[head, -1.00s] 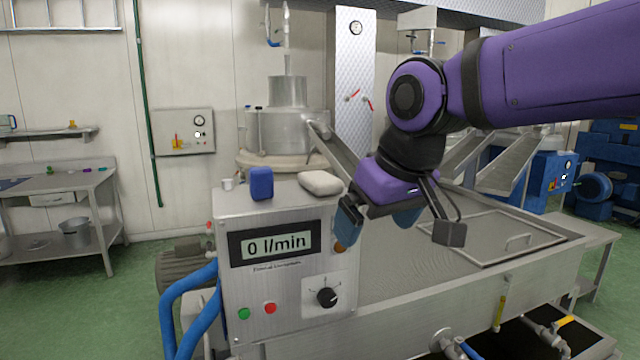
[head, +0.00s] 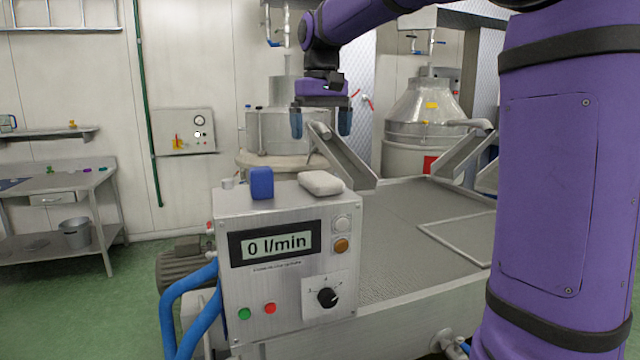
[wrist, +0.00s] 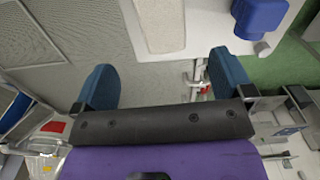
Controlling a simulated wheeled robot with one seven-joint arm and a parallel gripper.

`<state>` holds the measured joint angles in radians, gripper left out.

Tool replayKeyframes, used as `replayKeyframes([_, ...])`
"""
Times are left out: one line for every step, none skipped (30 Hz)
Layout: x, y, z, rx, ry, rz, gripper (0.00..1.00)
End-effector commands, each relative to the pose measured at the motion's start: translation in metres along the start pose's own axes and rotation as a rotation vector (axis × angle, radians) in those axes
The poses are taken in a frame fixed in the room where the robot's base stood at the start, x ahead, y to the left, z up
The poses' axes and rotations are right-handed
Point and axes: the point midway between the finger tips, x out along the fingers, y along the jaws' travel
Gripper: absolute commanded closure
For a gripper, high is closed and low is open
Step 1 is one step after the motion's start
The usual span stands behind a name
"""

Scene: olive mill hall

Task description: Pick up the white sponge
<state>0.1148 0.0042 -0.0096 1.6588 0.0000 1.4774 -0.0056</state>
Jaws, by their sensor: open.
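The white sponge (head: 321,183) lies flat on top of the metal control box (head: 285,215), at its right side. In the wrist view the sponge (wrist: 160,24) shows at the top, beyond and between the fingertips, partly cut off by the frame edge. My gripper (head: 320,122) is open and empty, pointing down above the sponge and apart from it. In the wrist view its two blue fingers (wrist: 166,82) stand wide apart with nothing between them.
A blue block (head: 261,183) stands upright just left of the sponge, and a small white cup (head: 228,184) is at the box's left edge. A metal chute (head: 342,158) slopes down behind the sponge. The metal basin (head: 400,225) lies right of the box.

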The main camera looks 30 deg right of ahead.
Motion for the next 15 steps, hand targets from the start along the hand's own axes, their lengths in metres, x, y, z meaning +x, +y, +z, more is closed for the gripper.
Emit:
replayKeyframes([0.004, 0.000, -0.001, 0.001, -0.003, 0.000, 0.01])
replayKeyframes([0.006, 0.000, -0.001, 0.001, -0.004, 0.000, 0.01])
replayKeyframes([0.012, 0.000, -0.001, 0.001, -0.005, 0.000, 0.01])
replayKeyframes([0.016, 0.000, -0.001, 0.001, -0.006, 0.000, 0.01])
replayKeyframes([0.021, 0.000, -0.001, 0.001, -0.005, 0.000, 0.01])
replayKeyframes([0.027, 0.000, 0.000, 0.001, -0.006, 0.000, 0.01])
replayKeyframes([0.032, 0.000, 0.000, 0.001, -0.005, 0.000, 0.01])
replayKeyframes([0.036, 0.000, -0.001, 0.001, -0.004, 0.000, 0.01])
replayKeyframes([0.041, 0.000, -0.001, 0.001, -0.005, 0.000, 0.01])
replayKeyframes([0.045, 0.000, -0.001, 0.001, -0.004, 0.000, 0.01])
replayKeyframes([0.047, 0.000, -0.001, 0.001, -0.003, 0.000, 0.01])
replayKeyframes([0.050, 0.000, -0.001, 0.001, -0.003, 0.000, 0.01])
replayKeyframes([0.052, 0.000, -0.001, 0.001, -0.003, 0.000, 0.01])
replayKeyframes([0.053, 0.000, -0.001, 0.001, -0.002, 0.000, 0.01])
replayKeyframes([0.055, 0.000, -0.001, 0.001, -0.002, 0.000, 0.01])
